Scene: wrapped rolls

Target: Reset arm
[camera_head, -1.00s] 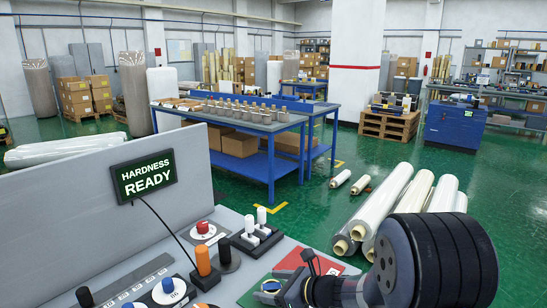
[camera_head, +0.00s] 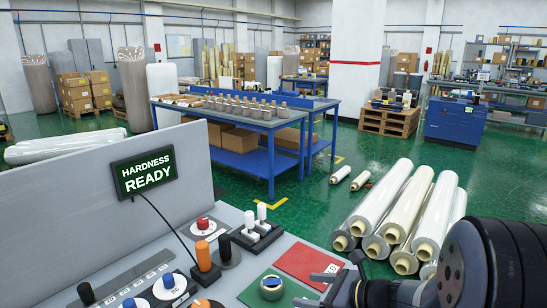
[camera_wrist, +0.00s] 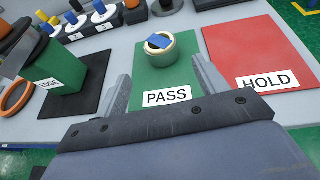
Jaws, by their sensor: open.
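My gripper (camera_head: 312,290) is open and empty at the lower right of the head view, over the grey worktop. In the wrist view my gripper (camera_wrist: 162,84) has its two fingers spread, with nothing between the tips. A small pale roll (camera_wrist: 168,55) with a blue patch on top stands upright on the green PASS mat (camera_wrist: 143,78), beyond the fingertips. The roll also shows in the head view (camera_head: 271,286), on the green mat left of my gripper and apart from it.
A red HOLD mat (camera_head: 308,262) lies beside the green one. A HARDNESS READY display (camera_head: 146,172), knobs and an orange-topped peg (camera_head: 203,255) stand left. A green block (camera_wrist: 55,70) is on a dark mat. Large wrapped rolls (camera_head: 385,205) lie on the floor beyond.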

